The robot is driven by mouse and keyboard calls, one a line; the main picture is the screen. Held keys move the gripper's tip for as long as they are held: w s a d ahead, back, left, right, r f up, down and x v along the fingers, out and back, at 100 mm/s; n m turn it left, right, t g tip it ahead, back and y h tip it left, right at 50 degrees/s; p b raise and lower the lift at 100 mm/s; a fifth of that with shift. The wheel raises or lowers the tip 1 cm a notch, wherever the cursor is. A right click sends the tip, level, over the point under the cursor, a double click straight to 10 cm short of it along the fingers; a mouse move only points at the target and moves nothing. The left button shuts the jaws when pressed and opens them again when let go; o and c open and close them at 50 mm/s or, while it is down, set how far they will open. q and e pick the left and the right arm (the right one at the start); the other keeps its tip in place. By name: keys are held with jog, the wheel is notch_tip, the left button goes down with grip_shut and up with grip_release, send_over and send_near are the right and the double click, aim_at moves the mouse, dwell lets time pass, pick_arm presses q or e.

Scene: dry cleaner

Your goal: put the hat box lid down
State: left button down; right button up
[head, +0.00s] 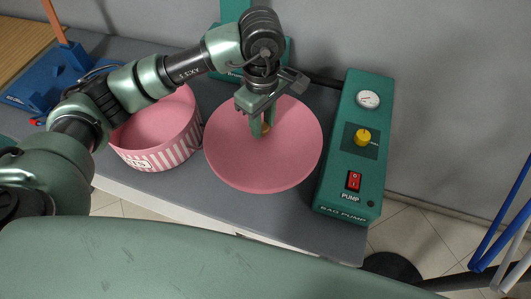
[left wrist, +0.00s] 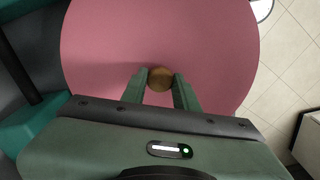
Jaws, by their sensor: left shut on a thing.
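The pink round hat box lid (head: 290,150) is at the middle of the grey counter, right of the box; I cannot tell whether it touches the counter. My left gripper (head: 263,130) is above it, shut on its gold knob. In the left wrist view the lid (left wrist: 110,40) fills the upper middle, and the knob (left wrist: 160,79) sits between the fingertips of the gripper (left wrist: 161,85). The open pink hat box (head: 160,157), with striped sides, stands left of the lid, partly behind my arm. My right gripper is not in view.
A green bag pump (head: 347,185) with a gauge, yellow dial and red switch stands close to the lid's right. A blue device (head: 45,80) is at the far left. The grey counter's (head: 240,215) front strip is bare.

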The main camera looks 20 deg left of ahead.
aim_at(263, 147)
pick_arm(q)
notch_tip(263, 147, down, 14)
jog(key=p, duration=0.2)
jog(key=shift+p, duration=0.3)
jog(key=shift+f, duration=0.1)
jog(key=c, duration=1.5)
grip_release()
jog(key=o, duration=0.4)
